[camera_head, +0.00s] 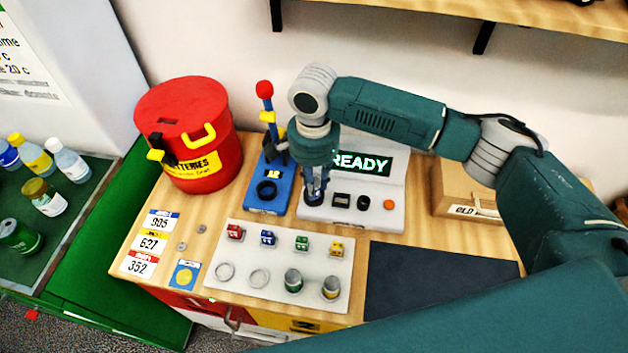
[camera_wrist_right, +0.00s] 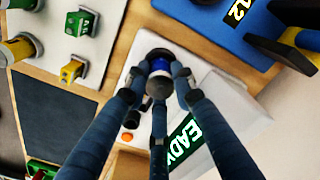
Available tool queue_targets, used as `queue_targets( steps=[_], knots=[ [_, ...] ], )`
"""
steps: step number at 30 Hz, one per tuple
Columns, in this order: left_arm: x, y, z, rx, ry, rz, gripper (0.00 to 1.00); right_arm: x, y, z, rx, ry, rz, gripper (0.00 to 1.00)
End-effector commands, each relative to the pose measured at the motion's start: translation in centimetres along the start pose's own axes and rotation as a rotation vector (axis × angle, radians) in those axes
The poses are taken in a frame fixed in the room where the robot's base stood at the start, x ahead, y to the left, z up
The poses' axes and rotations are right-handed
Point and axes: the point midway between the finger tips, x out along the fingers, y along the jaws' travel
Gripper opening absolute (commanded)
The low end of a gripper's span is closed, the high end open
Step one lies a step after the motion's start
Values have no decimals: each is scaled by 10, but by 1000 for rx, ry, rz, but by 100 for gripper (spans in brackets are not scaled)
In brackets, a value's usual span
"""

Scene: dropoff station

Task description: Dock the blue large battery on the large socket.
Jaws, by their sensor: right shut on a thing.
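My right gripper (camera_head: 317,192) points down over the left end of a pale docking station (camera_head: 408,172) with a lit READY display. In the right wrist view its three fingers (camera_wrist_right: 160,88) are closed around the blue large battery (camera_wrist_right: 178,69), which has a silver end. The battery stands at the black round large socket (camera_wrist_right: 158,53); I cannot tell whether it is fully seated. In the head view the fingers mostly hide both battery and socket (camera_head: 313,199). My left gripper is not in view.
A blue device (camera_head: 268,190) with a red-knobbed lever stands just left of the station, beside a red batteries bin (camera_head: 190,125). A cardboard box (camera_head: 458,190) is at right. The dark mat (camera_head: 430,280) is clear.

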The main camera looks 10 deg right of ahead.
Motion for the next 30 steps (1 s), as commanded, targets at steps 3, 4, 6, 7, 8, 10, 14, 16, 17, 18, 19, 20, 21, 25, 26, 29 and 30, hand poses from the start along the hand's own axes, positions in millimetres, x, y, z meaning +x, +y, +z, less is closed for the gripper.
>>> queue_targets(
  steps=[3,4,6,7,8,10,14,16,17,18,19,20,21,25,26,29,30],
  knots=[
    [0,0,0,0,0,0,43,0,0,0,0,0,-1,0],
    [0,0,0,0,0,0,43,0,0,0,0,0,-1,0],
    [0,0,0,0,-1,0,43,0,0,0,0,0,-1,0],
    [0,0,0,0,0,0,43,0,0,0,0,0,-1,0],
    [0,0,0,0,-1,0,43,1,0,0,0,0,-1,0],
    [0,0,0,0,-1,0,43,2,0,0,0,0,0,0],
    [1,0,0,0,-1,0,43,4,0,0,0,-1,0,0],
    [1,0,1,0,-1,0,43,6,0,0,0,-1,0,0],
    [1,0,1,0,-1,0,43,6,0,0,0,-1,-1,0],
    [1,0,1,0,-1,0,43,7,0,0,0,0,-1,0],
    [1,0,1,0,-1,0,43,8,0,0,0,0,-1,0],
    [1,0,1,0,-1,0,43,8,0,0,0,0,-1,0],
    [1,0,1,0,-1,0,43,9,0,0,0,0,-1,0],
    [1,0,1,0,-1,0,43,12,0,0,0,0,-1,0],
    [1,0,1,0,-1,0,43,12,0,0,0,0,-1,0],
    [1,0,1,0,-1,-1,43,12,0,0,0,0,-1,32],
    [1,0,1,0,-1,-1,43,12,0,0,0,0,-1,32]
  ],
)
